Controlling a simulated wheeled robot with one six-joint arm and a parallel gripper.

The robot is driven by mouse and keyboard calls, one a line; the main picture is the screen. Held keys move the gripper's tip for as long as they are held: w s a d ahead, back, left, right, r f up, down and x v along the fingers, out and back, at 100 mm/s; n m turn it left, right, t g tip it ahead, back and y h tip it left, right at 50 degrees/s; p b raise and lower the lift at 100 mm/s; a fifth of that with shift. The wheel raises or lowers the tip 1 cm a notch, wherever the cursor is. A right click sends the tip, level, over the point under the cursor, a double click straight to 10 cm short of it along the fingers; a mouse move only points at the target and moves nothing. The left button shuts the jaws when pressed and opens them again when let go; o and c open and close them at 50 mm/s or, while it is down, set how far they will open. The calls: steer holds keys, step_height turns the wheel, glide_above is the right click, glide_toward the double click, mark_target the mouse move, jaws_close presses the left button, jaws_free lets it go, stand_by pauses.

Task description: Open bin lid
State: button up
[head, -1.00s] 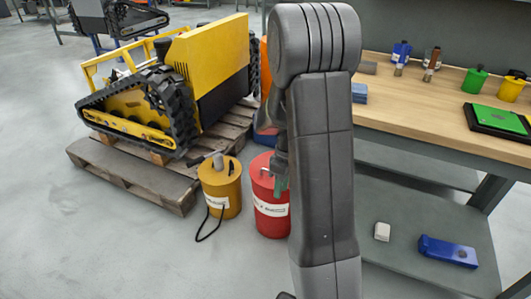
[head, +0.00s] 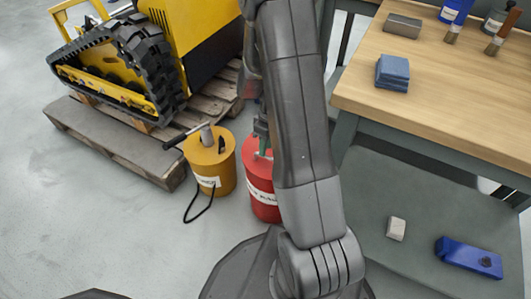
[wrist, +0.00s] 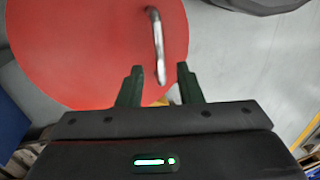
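The red bin (head: 262,190) stands on the floor between the yellow canister and the workbench; my arm hides its right side in the head view. Its round red lid (wrist: 85,50) fills the upper left of the wrist view, lying flat, with a curved metal handle (wrist: 156,42) standing on it. My gripper (wrist: 158,78) is open, its two dark green fingers apart. The near end of the handle lies between the fingertips in that picture; I cannot tell whether they touch it. In the head view my gripper (head: 262,140) is over the bin's top, mostly hidden by my arm.
A yellow canister (head: 211,168) with a black hose stands just left of the bin. A tracked yellow machine (head: 125,65) rests on a wooden pallet (head: 110,138). The workbench (head: 430,85) is at right, its lower shelf holding a blue tool (head: 470,257) and a white block (head: 396,228).

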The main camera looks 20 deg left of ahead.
steer(key=shift+s+f, duration=0.25)
steer(key=shift+f, duration=0.85)
jaws_close()
steer(key=shift+r, duration=0.15)
